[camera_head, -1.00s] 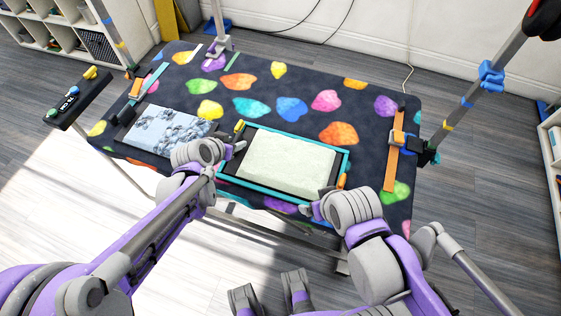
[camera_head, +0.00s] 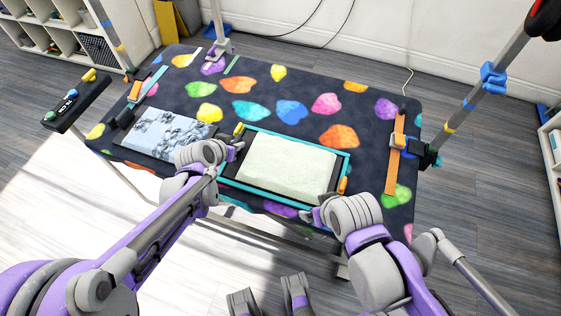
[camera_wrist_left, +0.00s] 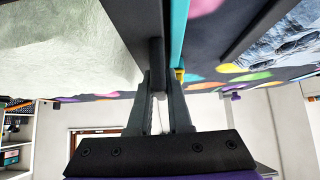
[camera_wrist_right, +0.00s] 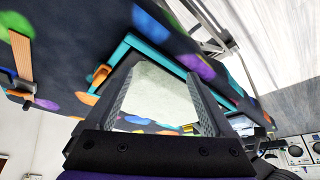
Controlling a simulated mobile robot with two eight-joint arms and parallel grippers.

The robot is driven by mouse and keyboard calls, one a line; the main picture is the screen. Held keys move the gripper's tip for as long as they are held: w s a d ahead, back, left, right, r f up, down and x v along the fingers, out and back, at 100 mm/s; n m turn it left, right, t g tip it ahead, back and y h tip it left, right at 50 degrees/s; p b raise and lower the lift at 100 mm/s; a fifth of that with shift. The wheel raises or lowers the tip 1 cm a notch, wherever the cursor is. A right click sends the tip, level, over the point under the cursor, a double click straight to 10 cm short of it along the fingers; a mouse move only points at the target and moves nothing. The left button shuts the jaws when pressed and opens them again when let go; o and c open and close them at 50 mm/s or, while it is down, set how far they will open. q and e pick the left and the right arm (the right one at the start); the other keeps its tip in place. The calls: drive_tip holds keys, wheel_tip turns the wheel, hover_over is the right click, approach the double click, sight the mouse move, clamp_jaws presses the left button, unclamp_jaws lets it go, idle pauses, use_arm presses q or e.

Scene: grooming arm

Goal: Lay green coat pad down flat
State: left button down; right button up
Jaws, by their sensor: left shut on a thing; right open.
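The green coat pad (camera_head: 288,166) is a pale green furry slab on a dark base. It lies within a teal frame (camera_head: 300,137) on the table and looks flat or nearly so. My left gripper (camera_head: 238,150) is at the pad's left side. In the left wrist view its fingers (camera_wrist_left: 157,75) are shut on a dark bar at the pad's dark edge, beside the teal strip. My right gripper (camera_head: 312,213) is open near the pad's front right corner. In the right wrist view the pad (camera_wrist_right: 158,95) shows between the open fingers.
A blue-grey textured pad (camera_head: 165,133) lies to the left on the patterned table (camera_head: 270,100). An orange strap (camera_head: 396,160) lies to the right, with a pole (camera_head: 465,105) beyond it. The table behind the pads is mostly clear.

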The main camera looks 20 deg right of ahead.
use_arm(q)
drive_tip(key=shift+r, duration=0.1)
drive_tip(key=shift+r+p, duration=1.25)
drive_tip(key=shift+r, duration=0.4)
use_arm(e)
drive_tip(key=shift+w+r, duration=0.2)
drive_tip(key=shift+r, duration=1.05)
drive_tip(key=shift+s, duration=0.1)
